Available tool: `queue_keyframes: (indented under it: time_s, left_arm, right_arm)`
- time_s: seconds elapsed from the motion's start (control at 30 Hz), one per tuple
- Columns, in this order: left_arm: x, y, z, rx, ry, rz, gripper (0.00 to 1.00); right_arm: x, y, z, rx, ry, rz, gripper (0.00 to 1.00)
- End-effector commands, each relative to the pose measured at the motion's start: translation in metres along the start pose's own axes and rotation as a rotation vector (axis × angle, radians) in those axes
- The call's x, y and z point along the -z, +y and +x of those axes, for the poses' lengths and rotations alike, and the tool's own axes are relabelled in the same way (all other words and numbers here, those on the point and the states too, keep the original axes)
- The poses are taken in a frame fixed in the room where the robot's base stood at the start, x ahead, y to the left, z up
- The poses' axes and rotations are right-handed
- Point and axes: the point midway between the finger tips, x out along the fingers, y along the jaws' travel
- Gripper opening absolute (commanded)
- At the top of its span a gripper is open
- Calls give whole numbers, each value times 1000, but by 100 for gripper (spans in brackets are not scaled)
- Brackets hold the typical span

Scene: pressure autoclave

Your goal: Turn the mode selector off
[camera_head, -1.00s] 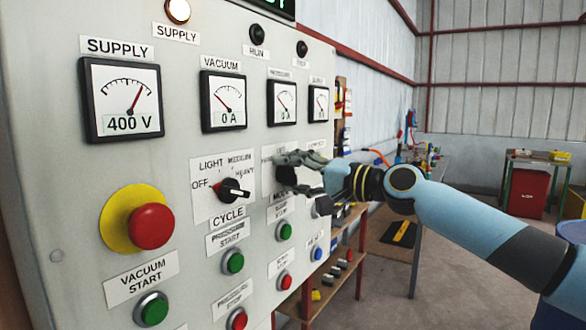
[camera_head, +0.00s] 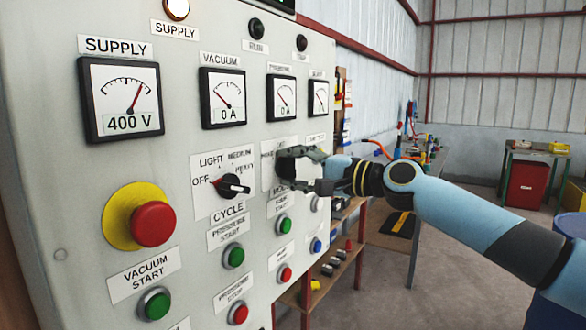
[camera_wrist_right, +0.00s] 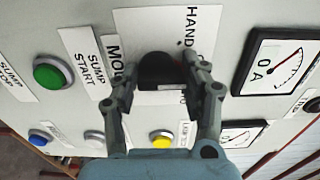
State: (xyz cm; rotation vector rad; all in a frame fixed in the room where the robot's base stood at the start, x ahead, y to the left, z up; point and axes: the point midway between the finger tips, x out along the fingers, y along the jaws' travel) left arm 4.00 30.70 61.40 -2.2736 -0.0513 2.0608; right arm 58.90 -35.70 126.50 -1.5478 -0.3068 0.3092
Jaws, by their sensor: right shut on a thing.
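The mode selector is a black knob on the grey panel, right of the cycle selector (camera_head: 234,187). In the head view my right gripper (camera_head: 290,170) covers most of it. In the right wrist view the black knob (camera_wrist_right: 158,70) sits between the two fingers, with the mode label beside it, partly hidden. My right gripper is shut on the knob, one finger on each side. The exact pointing of the knob is hard to tell. My left gripper is not in view.
Below the selectors are green push buttons (camera_head: 285,226) and red ones (camera_head: 284,274). A red emergency button (camera_head: 153,223) is at the left. Gauges (camera_head: 281,98) line the panel above. A workbench (camera_head: 400,222) stands behind my right arm, beyond the panel's edge.

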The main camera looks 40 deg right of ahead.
Motion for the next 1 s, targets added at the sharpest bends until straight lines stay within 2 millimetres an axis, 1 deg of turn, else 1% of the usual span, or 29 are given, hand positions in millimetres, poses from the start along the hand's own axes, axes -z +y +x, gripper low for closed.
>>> queue_keyframes:
  time_s: [0.03,0.17,0.2,0.67,0.77,0.83,0.97,1.0]
  left_arm:
    - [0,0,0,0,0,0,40]
    - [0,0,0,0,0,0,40]
    - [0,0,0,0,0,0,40]
    - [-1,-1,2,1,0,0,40]
    - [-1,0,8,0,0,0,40]
    - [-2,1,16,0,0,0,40]
    - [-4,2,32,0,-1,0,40]
    - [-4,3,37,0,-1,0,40]
  right_arm:
    - [1,-4,0,7,3,-3,49]
    - [1,-3,0,5,2,-3,66]
    - [1,-2,0,5,2,-2,67]
    - [0,0,0,2,0,-21,67]
    - [0,1,0,2,0,-106,67]
    - [-1,3,0,2,0,-216,67]
    - [-2,5,0,2,0,-501,67]
    - [-2,5,0,2,0,-597,67]
